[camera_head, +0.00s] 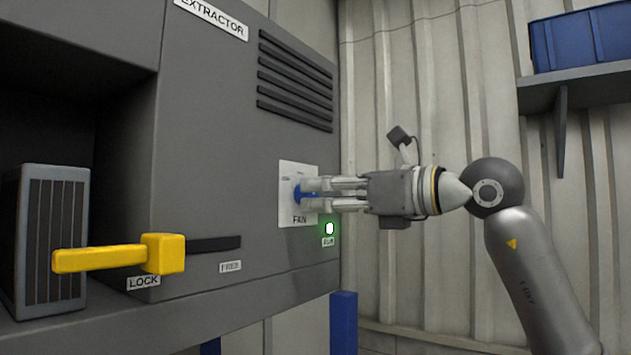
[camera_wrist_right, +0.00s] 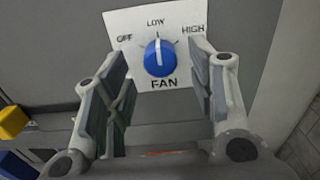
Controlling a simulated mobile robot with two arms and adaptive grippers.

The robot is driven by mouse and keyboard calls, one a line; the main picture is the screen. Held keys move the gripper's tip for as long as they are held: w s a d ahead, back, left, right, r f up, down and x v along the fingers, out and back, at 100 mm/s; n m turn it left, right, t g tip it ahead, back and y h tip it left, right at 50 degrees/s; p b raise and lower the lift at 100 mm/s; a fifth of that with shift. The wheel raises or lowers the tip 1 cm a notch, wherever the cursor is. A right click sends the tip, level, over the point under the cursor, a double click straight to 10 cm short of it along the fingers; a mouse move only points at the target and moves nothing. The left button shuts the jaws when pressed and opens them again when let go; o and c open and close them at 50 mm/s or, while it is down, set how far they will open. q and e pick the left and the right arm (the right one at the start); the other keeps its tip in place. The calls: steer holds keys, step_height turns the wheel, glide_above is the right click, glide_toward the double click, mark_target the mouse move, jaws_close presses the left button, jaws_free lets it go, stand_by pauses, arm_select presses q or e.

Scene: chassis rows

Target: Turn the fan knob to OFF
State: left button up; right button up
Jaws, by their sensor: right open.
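The blue fan knob (camera_wrist_right: 159,58) sits on a white plate (camera_wrist_right: 116,22) marked OFF, LOW and HIGH in the right wrist view. Its white pointer line stands upright, towards LOW. My right gripper (camera_wrist_right: 160,88) is open, with one finger on each side of the knob and a gap to it on both sides. In the head view the gripper (camera_head: 312,194) reaches in from the right to the plate (camera_head: 287,208), and its fingers partly cover the knob (camera_head: 298,193). My left gripper is not in view.
The grey extractor cabinet (camera_head: 215,120) carries the plate. A green lamp (camera_head: 329,229) glows below it. A yellow lever (camera_head: 120,256) sticks out at lower left, above the LOCK label, beside a slot and a FREE label. A blue bin (camera_head: 580,40) stands on a shelf at upper right.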

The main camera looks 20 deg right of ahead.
mark_target(298, 195)
steer(key=shift+p+x, duration=0.35)
steer(key=shift+x, duration=0.9)
steer(key=c, duration=1)
steer(key=shift+n, duration=0.4)
steer(key=n, duration=1.1)
